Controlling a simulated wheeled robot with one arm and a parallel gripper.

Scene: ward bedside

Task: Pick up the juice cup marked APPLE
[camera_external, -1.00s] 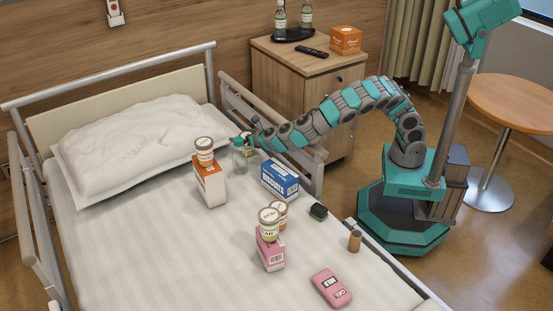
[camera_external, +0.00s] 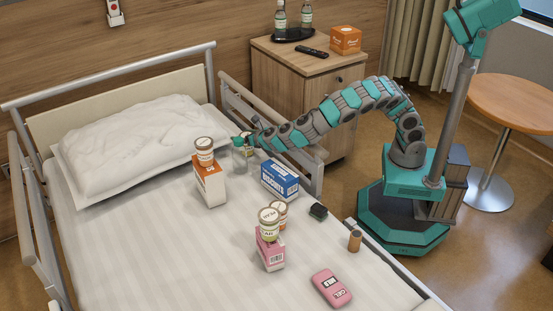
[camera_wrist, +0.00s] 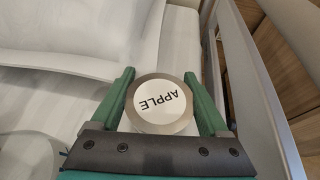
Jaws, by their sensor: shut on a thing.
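The juice cup marked APPLE (camera_wrist: 160,102) is directly below the wrist camera, its round white lid facing up with a grey-brown rim. My gripper (camera_wrist: 159,76) has one green finger on each side of the cup and is shut on it. In the external view my gripper (camera_external: 243,138) is at the far right part of the bed, near the pillow. The cup (camera_external: 240,158) shows there as a pale, clear body under the gripper. Whether its base touches the sheet is hard to tell.
An orange-and-white carton (camera_external: 210,184) with a cup (camera_external: 204,151) on top stands to the left. A blue biscuit box (camera_external: 279,180) is close on the right. Nearer stand a pink carton (camera_external: 271,254) topped by a cup (camera_external: 268,223). The bed rail (camera_external: 268,134) runs behind.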

